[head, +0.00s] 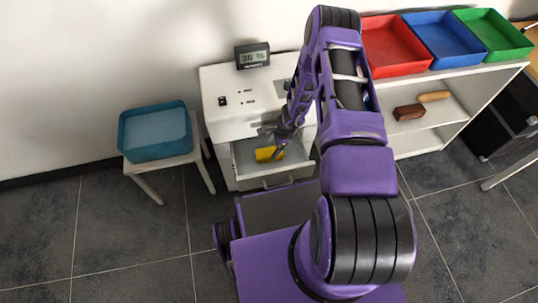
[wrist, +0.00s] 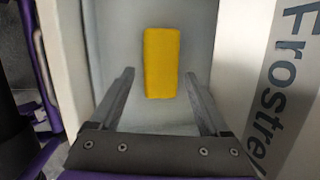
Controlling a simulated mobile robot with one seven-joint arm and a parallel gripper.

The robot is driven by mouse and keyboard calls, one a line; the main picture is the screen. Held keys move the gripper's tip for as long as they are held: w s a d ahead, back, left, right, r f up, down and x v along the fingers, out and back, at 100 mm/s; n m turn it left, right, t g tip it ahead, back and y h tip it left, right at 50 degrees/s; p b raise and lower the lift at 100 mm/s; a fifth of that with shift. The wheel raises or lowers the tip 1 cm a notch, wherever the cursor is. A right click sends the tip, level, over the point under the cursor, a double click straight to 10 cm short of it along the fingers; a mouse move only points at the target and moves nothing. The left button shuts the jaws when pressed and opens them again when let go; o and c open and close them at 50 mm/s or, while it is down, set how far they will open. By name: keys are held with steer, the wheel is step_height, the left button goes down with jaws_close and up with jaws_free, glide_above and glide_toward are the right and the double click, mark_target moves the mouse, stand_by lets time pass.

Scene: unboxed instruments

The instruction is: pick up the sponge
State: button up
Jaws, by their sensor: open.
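A yellow sponge (head: 268,154) lies in an open drawer (head: 303,158) of a white cabinet. In the wrist view the sponge (wrist: 161,62) is a plain yellow block lying on the pale drawer floor (wrist: 126,28). My gripper (wrist: 160,85) is open, with one grey finger on each side of the sponge's near end in the picture. I cannot tell how high the fingertips are above the drawer floor. In the head view my gripper (head: 279,150) is at the drawer, partly overlapping the sponge's right end.
The white cabinet (head: 222,92) carries a small display (head: 252,56). A blue bin (head: 155,132) stands on a stool at left. Red (head: 393,47), blue (head: 444,39) and green (head: 492,33) trays top a shelf at right.

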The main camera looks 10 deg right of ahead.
mark_target(270, 152)
steer(key=b+x, duration=0.1)
steer(key=x, duration=0.4)
steer(key=shift+w+d+f, duration=0.1)
steer(key=shift+d+f, duration=0.05)
steer(key=shift+f, duration=0.1)
steer(key=c, duration=1)
steer(key=shift+o, duration=0.2)
steer(key=shift+r, duration=0.25)
